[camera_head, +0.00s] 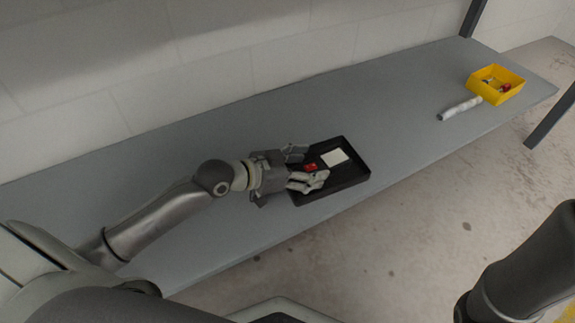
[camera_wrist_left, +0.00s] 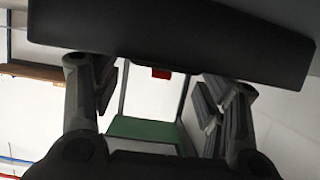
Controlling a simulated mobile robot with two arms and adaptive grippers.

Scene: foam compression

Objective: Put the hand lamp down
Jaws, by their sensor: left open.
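A pale grey, stick-like object (camera_head: 460,109), which looks like the hand lamp, lies on the grey bench beside the yellow bin, at the right of the head view. It is small there, so I cannot be sure of its details. My left gripper (camera_head: 312,165) is open over the left part of a black tray (camera_head: 349,181), far to the left of the lamp. A small red object (camera_head: 310,167) shows between its fingers and also in the left wrist view (camera_wrist_left: 161,73). I cannot see anything held. My right gripper is out of view.
A white, flat block (camera_head: 335,157) lies in the black tray, right of the red object. The yellow bin (camera_head: 497,94) holds small red and other items near the right end of the bench (camera_head: 400,110). The bench between tray and lamp is clear. A wall runs behind.

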